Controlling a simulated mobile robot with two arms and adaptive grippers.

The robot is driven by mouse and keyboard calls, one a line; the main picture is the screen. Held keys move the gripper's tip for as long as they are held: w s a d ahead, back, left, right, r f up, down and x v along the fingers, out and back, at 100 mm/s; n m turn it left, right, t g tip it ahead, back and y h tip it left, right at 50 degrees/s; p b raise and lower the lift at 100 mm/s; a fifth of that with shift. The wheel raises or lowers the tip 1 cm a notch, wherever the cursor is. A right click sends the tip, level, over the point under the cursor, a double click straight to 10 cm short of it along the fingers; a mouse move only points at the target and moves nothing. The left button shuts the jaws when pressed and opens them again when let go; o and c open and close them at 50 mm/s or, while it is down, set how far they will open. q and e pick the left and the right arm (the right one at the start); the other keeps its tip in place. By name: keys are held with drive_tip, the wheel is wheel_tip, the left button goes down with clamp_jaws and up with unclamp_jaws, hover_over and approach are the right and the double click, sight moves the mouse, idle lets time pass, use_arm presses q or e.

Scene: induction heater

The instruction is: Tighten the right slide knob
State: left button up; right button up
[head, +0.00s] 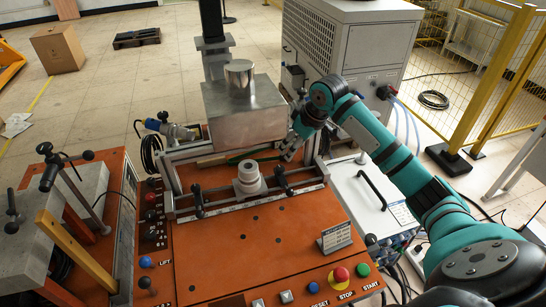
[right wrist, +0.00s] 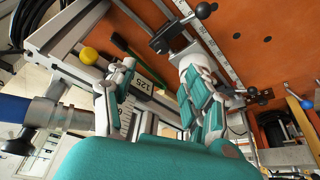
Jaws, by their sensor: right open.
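The right slide knob (head: 282,180) is a black lever clamp on the right part of the slide rail (head: 240,206). In the right wrist view a black-handled clamp (right wrist: 178,34) at the top appears to be this knob. My right gripper (head: 289,153) is open, behind and above the knob and apart from it, beside the metal block. Its spread fingers (right wrist: 160,74) show in the right wrist view with nothing held between them. The left slide knob (head: 198,202) is on the same rail. My left gripper is out of view.
A white ring-shaped part (head: 248,180) stands between the knobs. A large metal block (head: 245,118) hangs above and behind it. The orange panel (head: 235,255) is mostly clear in front, with a small sign (head: 337,237) and buttons at the edge.

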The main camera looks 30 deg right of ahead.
drive_tip(key=p, duration=0.1)
approach(281, 168)
drive_tip(key=f, duration=0.2)
drive_tip(key=w+f, duration=0.1)
drive_tip(key=w+f+p, duration=0.1)
drive_tip(key=f, duration=0.1)
drive_tip(key=shift+a, duration=0.35)
drive_tip(key=shift+x, duration=1.1)
drive_tip(key=shift+w+f, duration=0.15)
drive_tip(key=shift+f, duration=0.25)
drive_tip(key=shift+w+f, duration=0.1)
drive_tip(key=shift+c, duration=0.8)
drive_tip(key=c, duration=0.9)
drive_tip(key=shift+a+r+m+p, duration=0.1)
drive_tip(key=shift+r+m+p, duration=0.3)
drive_tip(key=shift+p, duration=0.7)
clamp_jaws()
drive_tip(key=shift+f+m+h, duration=0.25)
drive_tip(key=shift+m+h, duration=0.05)
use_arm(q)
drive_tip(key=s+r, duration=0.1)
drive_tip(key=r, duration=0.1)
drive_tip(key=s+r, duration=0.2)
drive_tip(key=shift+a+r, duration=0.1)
use_arm(e)
drive_tip(key=shift+f, duration=0.1)
